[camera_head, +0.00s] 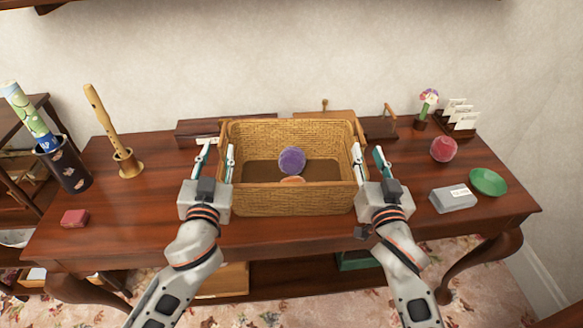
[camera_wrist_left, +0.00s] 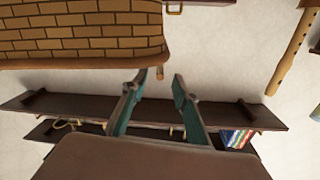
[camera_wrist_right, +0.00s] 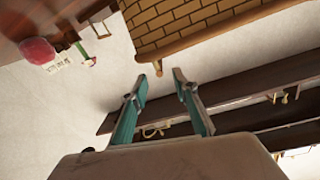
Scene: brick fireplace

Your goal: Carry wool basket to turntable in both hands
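The wool basket (camera_head: 290,200) is a tan woven rectangular basket near the middle of the wooden table. A purple wool ball (camera_head: 292,160) and part of an orange one (camera_head: 292,180) show inside. My left gripper (camera_head: 216,150) is at its left end and my right gripper (camera_head: 368,150) at its right end. Both have their fingers apart, with the inner finger overlapping the basket's end wall in the head view. The basket also shows in the left wrist view (camera_wrist_left: 80,40) and right wrist view (camera_wrist_right: 180,22), beyond the open fingertips. I cannot make out a turntable.
A red ball (camera_head: 443,149), grey box (camera_head: 453,199) and green dish (camera_head: 488,181) are right. Wooden items stand behind the basket.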

